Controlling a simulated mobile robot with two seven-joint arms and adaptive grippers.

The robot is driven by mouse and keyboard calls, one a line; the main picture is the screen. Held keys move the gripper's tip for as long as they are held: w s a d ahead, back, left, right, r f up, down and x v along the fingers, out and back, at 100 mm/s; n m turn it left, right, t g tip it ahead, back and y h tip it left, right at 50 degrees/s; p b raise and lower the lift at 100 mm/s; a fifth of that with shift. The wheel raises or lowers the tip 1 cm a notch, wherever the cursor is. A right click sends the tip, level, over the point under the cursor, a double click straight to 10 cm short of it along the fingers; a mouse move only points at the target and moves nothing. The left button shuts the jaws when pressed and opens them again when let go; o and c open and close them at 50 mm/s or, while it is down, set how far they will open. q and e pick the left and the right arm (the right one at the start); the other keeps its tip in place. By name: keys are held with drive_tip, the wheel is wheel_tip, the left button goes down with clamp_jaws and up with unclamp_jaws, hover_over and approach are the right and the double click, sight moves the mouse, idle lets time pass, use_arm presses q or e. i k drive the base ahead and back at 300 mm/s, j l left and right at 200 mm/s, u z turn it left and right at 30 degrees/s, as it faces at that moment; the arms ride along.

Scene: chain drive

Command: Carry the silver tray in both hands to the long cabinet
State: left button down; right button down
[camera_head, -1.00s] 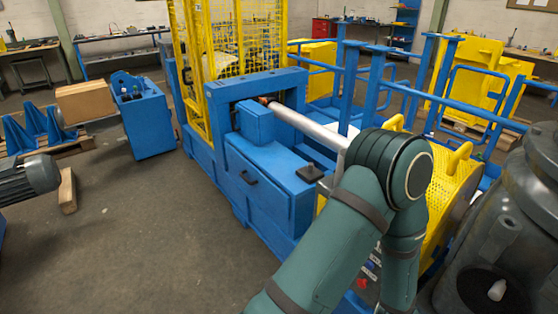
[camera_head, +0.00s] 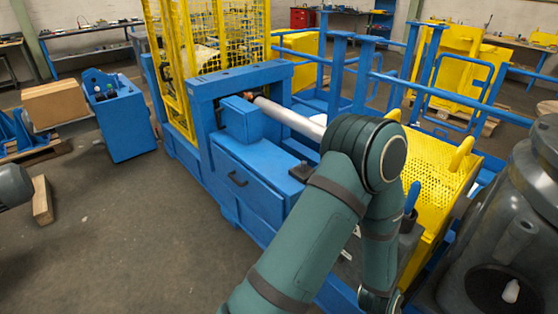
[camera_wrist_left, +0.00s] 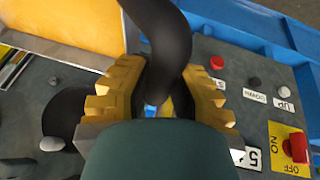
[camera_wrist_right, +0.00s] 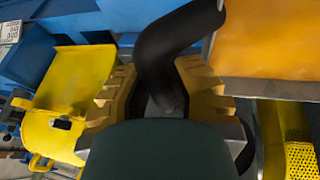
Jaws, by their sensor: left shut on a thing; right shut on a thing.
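The tray shows only in part, as an orange-toned flat surface with a silver rim (camera_wrist_left: 55,48) at the upper left of the left wrist view. Its silver rim (camera_wrist_right: 268,90) also shows at the upper right of the right wrist view. My left gripper (camera_wrist_left: 160,95) is shut on a dark curved tray handle (camera_wrist_left: 168,35). My right gripper (camera_wrist_right: 163,100) is shut on the other dark handle (camera_wrist_right: 172,45). The tray and both grippers are not clearly seen in the head view, where my green arm covers the middle. I cannot tell which object is the long cabinet.
A long blue machine (camera_head: 258,180) with a yellow mesh cage (camera_head: 228,30) stands ahead. A smaller blue cabinet (camera_head: 128,125) stands at the left beside a brown box (camera_head: 55,103). A dark grey machine (camera_head: 480,235) is close at right. Open floor (camera_head: 130,225) lies at lower left.

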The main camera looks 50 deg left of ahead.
sight(271, 159)
drive_tip(key=j, duration=2.5)
drive_tip(key=i+j, duration=0.1)
drive_tip(key=j, duration=1.35)
drive_tip(key=i, duration=0.05)
